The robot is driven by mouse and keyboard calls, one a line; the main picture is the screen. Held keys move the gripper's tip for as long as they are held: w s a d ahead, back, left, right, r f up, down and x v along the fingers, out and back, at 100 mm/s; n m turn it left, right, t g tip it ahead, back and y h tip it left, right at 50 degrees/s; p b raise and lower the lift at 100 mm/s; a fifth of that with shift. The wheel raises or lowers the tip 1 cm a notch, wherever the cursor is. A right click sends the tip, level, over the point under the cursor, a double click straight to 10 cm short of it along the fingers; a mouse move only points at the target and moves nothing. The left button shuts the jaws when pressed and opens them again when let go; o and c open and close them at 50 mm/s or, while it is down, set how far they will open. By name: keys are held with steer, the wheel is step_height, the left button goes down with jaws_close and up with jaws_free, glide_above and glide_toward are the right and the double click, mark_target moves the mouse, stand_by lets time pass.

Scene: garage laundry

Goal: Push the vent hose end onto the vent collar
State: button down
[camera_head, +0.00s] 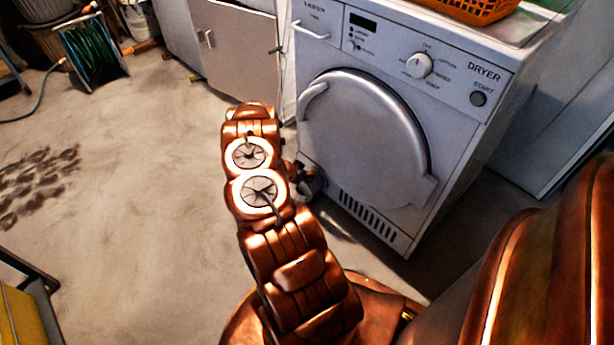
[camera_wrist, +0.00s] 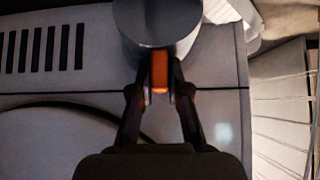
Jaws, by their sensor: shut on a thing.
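In the wrist view my gripper (camera_wrist: 159,92) is shut on an orange tab (camera_wrist: 159,72). The tab is on the front of a grey rounded piece (camera_wrist: 158,22), which may be the vent hose end; its far part is cut off by the frame. In the head view my gripper (camera_head: 311,180) shows only partly beside my copper arm, low in front of the dryer (camera_head: 455,150). A pale ribbed shape (camera_wrist: 280,115) at the right of the wrist view may be the hose, but I cannot tell. I cannot make out the vent collar in either view.
The dryer's round door (camera_head: 365,135) is shut, with a slotted grille (camera_head: 368,215) below it. An orange basket (camera_head: 475,8) sits on top. A pale cabinet (camera_head: 235,50) stands left of the dryer, and a green hose reel (camera_head: 92,48) farther left. Floor at left is mostly clear.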

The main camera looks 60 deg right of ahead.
steer(key=shift+s+d, duration=0.1)
steer(key=shift+d, duration=0.15)
stand_by(0.5)
steer(key=c, duration=1.1)
jaws_free()
steer(key=shift+o, duration=0.2)
steer(key=shift+a+r, duration=0.1)
steer(key=v, duration=1.1)
steer(key=shift+a+r, duration=0.25)
steer(key=shift+w+r, duration=0.1)
steer(key=shift+w, duration=0.1)
